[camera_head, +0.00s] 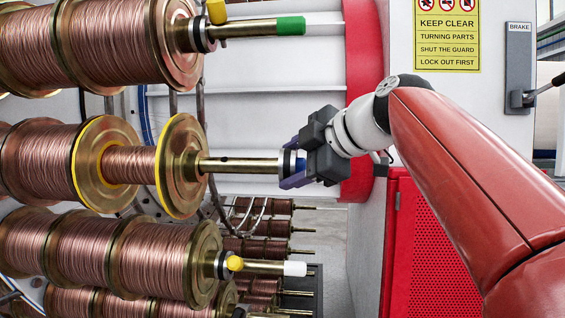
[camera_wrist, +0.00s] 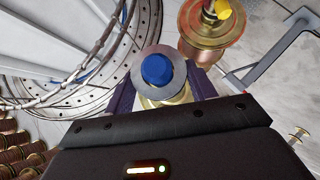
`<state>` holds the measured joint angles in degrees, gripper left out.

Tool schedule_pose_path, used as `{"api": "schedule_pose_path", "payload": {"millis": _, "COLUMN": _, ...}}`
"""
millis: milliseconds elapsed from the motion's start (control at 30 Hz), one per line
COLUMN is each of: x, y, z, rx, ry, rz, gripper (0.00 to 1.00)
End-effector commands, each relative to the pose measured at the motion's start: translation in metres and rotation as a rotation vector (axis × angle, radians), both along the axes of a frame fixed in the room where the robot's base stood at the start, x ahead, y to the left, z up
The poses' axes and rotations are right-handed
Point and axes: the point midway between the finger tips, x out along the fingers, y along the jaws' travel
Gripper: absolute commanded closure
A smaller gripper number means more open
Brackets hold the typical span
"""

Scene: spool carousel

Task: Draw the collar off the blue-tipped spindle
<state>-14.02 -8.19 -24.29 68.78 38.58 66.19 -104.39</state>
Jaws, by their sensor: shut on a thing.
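The blue-tipped spindle (camera_head: 238,166) sticks out to the right from the middle row of spools, its brass shaft bare between spool flange and collar. The collar (camera_head: 287,162), a pale and dark ring, is around the spindle's outer end, well away from the spool. In the wrist view the blue tip (camera_wrist: 157,69) shows through the grey face of the collar (camera_wrist: 178,86). My gripper (camera_head: 293,165) is shut on the collar, one purple finger on each side. The fingers hide part of the collar and most of the tip in the head view.
A green-tipped spindle (camera_head: 290,26) lies above and a white-tipped one (camera_head: 294,268) below, each with a yellow-knobbed collar close to its spool. A red guard edge (camera_head: 364,90) and a red perforated cabinet (camera_head: 430,250) stand to the right.

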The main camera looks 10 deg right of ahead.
Motion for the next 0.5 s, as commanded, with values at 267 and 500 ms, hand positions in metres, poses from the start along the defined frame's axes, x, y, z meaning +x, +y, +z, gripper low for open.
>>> {"api": "schedule_pose_path", "payload": {"millis": 267, "x": -0.007, "y": -0.019, "z": 0.001, "rx": 0.001, "ry": -0.002, "rz": -0.001, "gripper": 0.76}}
{"api": "schedule_pose_path", "payload": {"millis": 500, "x": -0.012, "y": -0.032, "z": 0.000, "rx": 0.000, "ry": -0.001, "rz": 0.000, "gripper": 0.76}}
